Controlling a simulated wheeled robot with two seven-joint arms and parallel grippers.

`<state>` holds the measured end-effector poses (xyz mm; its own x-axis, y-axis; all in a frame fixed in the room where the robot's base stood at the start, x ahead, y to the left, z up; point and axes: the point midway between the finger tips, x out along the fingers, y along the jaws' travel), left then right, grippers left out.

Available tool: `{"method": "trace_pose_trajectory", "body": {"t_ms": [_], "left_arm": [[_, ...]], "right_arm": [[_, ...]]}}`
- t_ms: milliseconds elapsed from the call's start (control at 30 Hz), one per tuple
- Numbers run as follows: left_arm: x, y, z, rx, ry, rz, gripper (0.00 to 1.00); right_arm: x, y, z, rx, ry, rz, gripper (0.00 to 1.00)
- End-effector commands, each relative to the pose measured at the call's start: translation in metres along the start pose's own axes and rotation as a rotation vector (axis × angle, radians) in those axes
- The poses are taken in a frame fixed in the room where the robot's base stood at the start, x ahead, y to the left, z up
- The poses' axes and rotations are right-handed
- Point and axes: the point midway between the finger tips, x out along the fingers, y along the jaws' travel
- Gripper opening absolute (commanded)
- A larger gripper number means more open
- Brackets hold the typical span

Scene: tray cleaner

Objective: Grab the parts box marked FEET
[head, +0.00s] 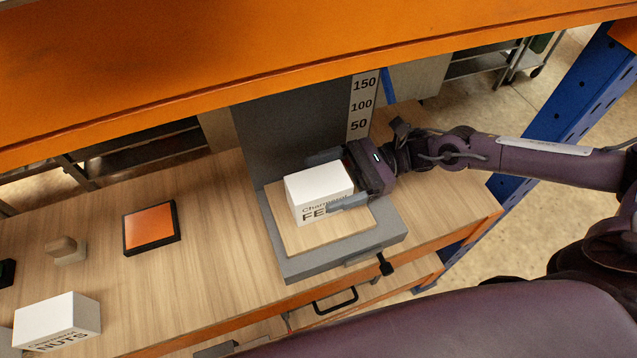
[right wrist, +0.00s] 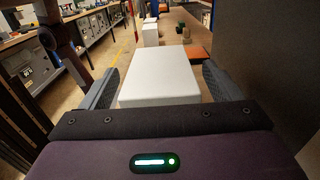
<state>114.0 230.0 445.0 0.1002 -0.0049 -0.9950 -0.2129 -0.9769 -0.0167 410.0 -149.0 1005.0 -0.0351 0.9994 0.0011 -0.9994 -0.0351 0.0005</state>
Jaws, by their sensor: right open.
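The white parts box (head: 318,191) with printing that begins "FE" sits on the wooden plate of a grey stand in the head view. The end of its label is hidden by a finger. My right gripper (head: 338,178) reaches in from the right, with one finger along the far side of the box and one along the near side. In the right wrist view the box (right wrist: 160,78) lies between the two open fingers, with a gap visible on each side. My left gripper is not in view.
A white box marked NUTS (head: 58,322) stands at the lower left. An orange square in a black frame (head: 151,228) and a small wooden block (head: 66,250) lie on the table. The stand's grey upright with a scale (head: 361,105) rises behind the box. An orange beam (head: 250,65) crosses above.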

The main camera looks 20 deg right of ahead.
Motion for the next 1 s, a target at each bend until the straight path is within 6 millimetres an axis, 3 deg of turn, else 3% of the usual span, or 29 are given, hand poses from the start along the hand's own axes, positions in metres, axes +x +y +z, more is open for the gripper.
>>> {"method": "trace_pose_trajectory", "body": {"t_ms": [300, 733, 1000], "left_arm": [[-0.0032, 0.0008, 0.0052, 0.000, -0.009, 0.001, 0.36], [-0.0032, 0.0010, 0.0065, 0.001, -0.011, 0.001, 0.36], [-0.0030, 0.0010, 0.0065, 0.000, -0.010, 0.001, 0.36]], "right_arm": [[0.0075, 0.0000, -0.0012, 0.000, 0.001, -0.001, 0.85], [0.0073, -0.0001, -0.0009, 0.000, 0.001, -0.001, 0.30], [0.0074, -0.0003, 0.0008, -0.003, 0.000, 0.000, 0.27]]}}
